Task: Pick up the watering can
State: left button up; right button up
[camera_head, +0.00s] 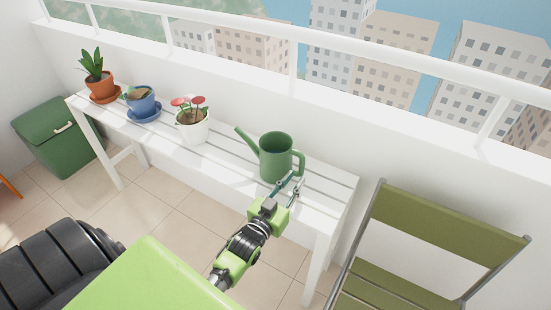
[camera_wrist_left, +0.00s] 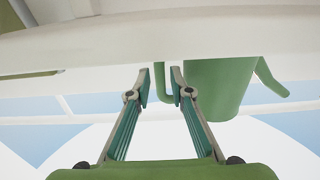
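The green watering can (camera_head: 276,158) stands upright on the white slatted bench, its spout to the left and its handle to the right. My left gripper (camera_head: 290,186) is at the near right side of the can, close to the handle. In the left wrist view, which looks upside down, the can body (camera_wrist_left: 218,85) is to the right of the fingers. The handle shows beyond and between the fingertips of the left gripper (camera_wrist_left: 160,78), which are apart. I cannot tell whether they touch the handle. My right gripper is not in view.
The bench (camera_head: 325,188) also holds a white pot with red-capped plants (camera_head: 192,125), a blue pot (camera_head: 142,100) and a terracotta pot (camera_head: 100,83). A green bin (camera_head: 58,138) stands left, an olive folding chair (camera_head: 440,235) right. The balcony wall runs behind.

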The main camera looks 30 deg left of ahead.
aim_at(300, 171)
pick_arm(q)
jog(key=w, duration=0.4)
jog(key=shift+w+r, duration=0.15)
jog(key=shift+r, duration=0.15)
jog(key=shift+w+a+f, duration=0.1)
jog(key=shift+w, duration=0.45)
grip_shut()
